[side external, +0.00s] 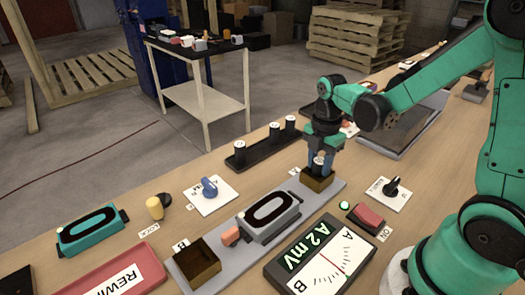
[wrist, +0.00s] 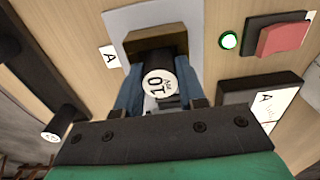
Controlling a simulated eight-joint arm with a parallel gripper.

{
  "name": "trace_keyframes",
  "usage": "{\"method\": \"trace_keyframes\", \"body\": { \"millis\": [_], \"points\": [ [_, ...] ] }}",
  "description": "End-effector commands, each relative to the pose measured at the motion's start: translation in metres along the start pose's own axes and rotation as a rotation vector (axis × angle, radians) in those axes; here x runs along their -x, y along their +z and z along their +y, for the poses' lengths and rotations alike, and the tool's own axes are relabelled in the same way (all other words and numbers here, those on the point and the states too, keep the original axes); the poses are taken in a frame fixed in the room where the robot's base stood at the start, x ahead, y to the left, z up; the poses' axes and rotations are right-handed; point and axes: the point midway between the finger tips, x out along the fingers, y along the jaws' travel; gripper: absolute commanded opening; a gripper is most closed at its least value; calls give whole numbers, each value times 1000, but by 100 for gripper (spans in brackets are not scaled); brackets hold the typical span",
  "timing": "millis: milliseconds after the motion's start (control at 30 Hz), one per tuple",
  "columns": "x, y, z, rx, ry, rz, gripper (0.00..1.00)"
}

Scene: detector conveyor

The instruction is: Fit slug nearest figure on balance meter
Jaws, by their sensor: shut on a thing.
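My gripper (side external: 321,150) is shut on a black slug (wrist: 157,78) with a white end label reading 10 mV. The slug also shows between the fingers in the side view (side external: 319,168). It stands upright at the open brown box marked A (side external: 317,184); how deep its lower end sits I cannot tell. In the wrist view the box's dark opening (wrist: 150,38) lies just beyond the slug. The balance meter (side external: 325,262) reads "A 2 mV", its red needle between A and B. Several things on the rack are slugs: one (side external: 240,150) stands apart from two others (side external: 274,131) (side external: 290,122).
A second brown box (side external: 197,262) at the plate's near end looks empty. Between the boxes is a grey device with an oval loop (side external: 270,214). A red rocker switch (side external: 367,216), a lit green lamp (side external: 344,206), a black knob (side external: 391,187) and a blue knob (side external: 209,187) are nearby.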

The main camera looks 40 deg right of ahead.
Motion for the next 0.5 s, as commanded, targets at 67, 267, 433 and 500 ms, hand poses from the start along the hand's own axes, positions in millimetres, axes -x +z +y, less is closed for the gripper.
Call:
{"method": "trace_keyframes", "body": {
  "millis": [67,267,433,500],
  "points": [
    [-8,0,1,0,14,-5,0],
    [-8,0,1,0,15,-5,66],
    [-1,0,1,0,15,-5,66],
    [7,0,1,0,16,-5,66]
  ]
}}
